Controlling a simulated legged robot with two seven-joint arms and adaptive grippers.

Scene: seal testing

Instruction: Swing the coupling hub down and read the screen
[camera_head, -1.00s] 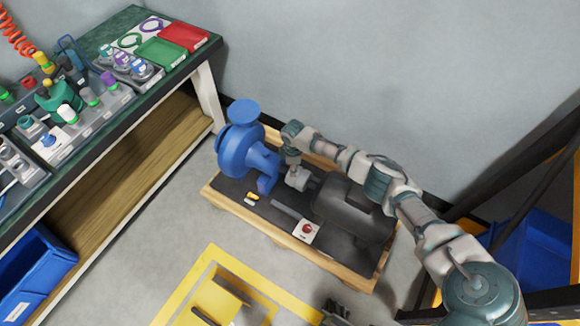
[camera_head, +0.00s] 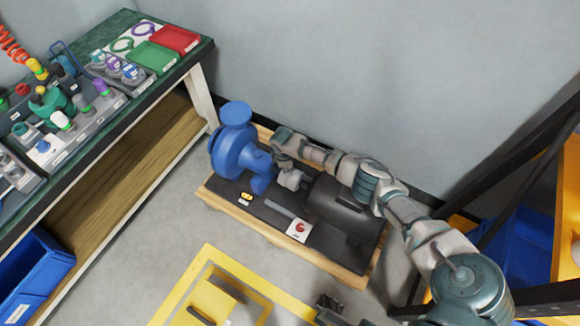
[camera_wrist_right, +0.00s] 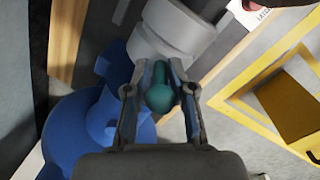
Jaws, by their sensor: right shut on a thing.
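The pale grey coupling hub (camera_head: 291,180) sits between the blue pump (camera_head: 232,150) and the black motor (camera_head: 335,203). It also shows as a light cylinder in the right wrist view (camera_wrist_right: 178,28). My right gripper (camera_wrist_right: 160,88) is shut on a teal knob (camera_wrist_right: 160,97) close to the hub; its fingers lie on both sides of the knob. In the head view the right gripper (camera_head: 284,165) is just above the hub and partly hides it. A dark gripper, apparently my left (camera_head: 328,306), shows at the bottom edge; its opening is unclear. I cannot make out a screen.
The pump and motor stand on a dark, wood-edged base (camera_head: 265,235). A white panel with a red button (camera_head: 299,229) is at its front edge. A workbench (camera_head: 120,112) stands left. A yellow floor frame (camera_head: 180,285) lies in front. A dark rack stands right.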

